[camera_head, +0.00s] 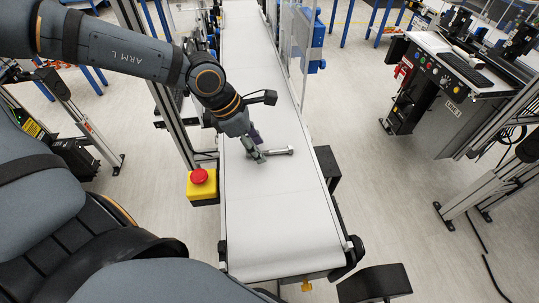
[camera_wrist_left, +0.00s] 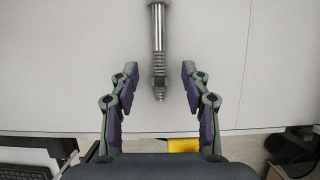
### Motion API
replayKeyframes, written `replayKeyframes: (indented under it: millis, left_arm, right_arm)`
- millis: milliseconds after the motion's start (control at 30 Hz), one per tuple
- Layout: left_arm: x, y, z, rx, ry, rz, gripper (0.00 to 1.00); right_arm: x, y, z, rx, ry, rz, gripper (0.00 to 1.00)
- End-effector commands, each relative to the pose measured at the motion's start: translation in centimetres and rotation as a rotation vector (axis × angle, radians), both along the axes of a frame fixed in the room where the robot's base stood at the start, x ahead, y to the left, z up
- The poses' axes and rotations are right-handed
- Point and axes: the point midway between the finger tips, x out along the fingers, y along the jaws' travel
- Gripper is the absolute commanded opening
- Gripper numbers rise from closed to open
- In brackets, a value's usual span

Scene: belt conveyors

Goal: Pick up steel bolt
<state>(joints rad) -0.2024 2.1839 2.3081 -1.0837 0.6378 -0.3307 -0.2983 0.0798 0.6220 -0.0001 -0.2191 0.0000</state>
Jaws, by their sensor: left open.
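The steel bolt (camera_head: 279,152) lies on the white conveyor belt (camera_head: 285,215), just right of my left gripper in the head view. In the left wrist view the bolt (camera_wrist_left: 159,40) is upright in the picture, its nut end between and slightly beyond my fingertips. My left gripper (camera_head: 258,150) is low over the belt with its fingers pointing down. In the left wrist view its two fingers (camera_wrist_left: 157,75) are spread apart, one on each side of the bolt's line, with nothing between them touching. My right gripper is not in view.
A yellow box with a red emergency button (camera_head: 201,184) stands at the belt's left edge. A grey control console (camera_head: 452,95) stands at the right, apart from the belt. The near part of the belt is clear.

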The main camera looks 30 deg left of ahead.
Motion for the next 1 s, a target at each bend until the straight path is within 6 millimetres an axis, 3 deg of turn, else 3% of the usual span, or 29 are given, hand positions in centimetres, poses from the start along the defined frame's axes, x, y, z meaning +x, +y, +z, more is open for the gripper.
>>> replayKeyframes:
  millis: [367, 700, 1000]
  left_arm:
    - [0.25, -0.25, -0.77, 0.000, -0.002, 0.001, 0.47]
    - [0.24, -0.25, -0.78, 0.000, -0.002, 0.001, 0.01]
    - [0.24, -0.25, -0.76, 0.000, -0.002, 0.001, 0.00]
  right_arm:
    - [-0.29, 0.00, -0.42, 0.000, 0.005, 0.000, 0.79]
    - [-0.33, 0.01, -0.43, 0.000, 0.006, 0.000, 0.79]
    - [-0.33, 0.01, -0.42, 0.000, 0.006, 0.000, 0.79]
